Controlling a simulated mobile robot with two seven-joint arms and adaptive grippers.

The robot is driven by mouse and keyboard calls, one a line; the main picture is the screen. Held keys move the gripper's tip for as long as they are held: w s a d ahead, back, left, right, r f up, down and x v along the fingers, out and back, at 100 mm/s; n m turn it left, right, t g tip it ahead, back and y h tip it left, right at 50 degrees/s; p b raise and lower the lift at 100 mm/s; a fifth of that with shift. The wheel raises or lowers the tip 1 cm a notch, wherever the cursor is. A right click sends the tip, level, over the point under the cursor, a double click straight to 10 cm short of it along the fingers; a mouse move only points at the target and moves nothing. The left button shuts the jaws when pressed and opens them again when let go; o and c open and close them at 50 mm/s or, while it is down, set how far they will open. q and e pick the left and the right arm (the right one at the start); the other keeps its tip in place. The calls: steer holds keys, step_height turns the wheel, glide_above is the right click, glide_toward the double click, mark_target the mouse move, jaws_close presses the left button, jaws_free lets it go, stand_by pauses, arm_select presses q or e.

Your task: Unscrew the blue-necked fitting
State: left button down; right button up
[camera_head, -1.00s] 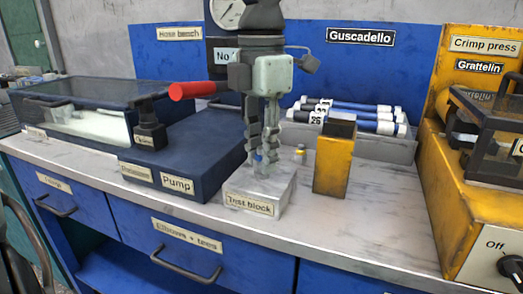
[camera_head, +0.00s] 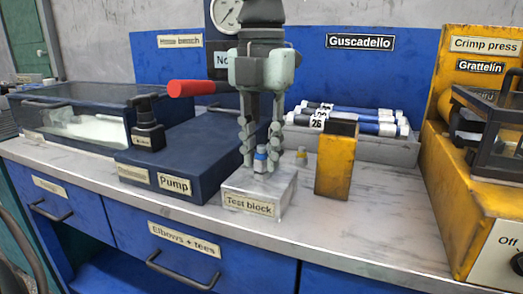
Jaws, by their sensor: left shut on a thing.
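The blue-necked fitting (camera_head: 261,157) stands upright on top of the grey metal test block (camera_head: 283,193). It is small, with a silver body and a blue band. My left gripper (camera_head: 261,160) points straight down over the block, with one finger on each side of the fitting, shut on it. The fitting's lower end and the finger contact are too small to see clearly. My right gripper is not in view.
A yellow block (camera_head: 335,165) stands close to the right. A small brass-coloured piece (camera_head: 301,157) is behind the test block. The blue pump (camera_head: 178,150) with its red handle (camera_head: 192,88) is left. A grey tray (camera_head: 372,146) holds labelled hoses.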

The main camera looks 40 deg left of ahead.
arm_select(q)
steer(key=shift+f+n+b, duration=0.15)
steer(key=shift+n+b, duration=0.4)
steer(key=shift+n, duration=0.35)
steer(key=n+b, duration=0.1)
steer(key=n, duration=0.1)
steer(key=shift+n, duration=0.4)
steer(key=shift+r+n, duration=0.2)
steer(key=shift+n, duration=0.3)
steer(key=shift+n, duration=1.2)
steer(key=n, duration=0.3)
steer(key=shift+n+b, duration=0.4)
steer(key=shift+n, duration=0.6)
steer(key=n, duration=0.4)
steer(key=shift+r, duration=0.1)
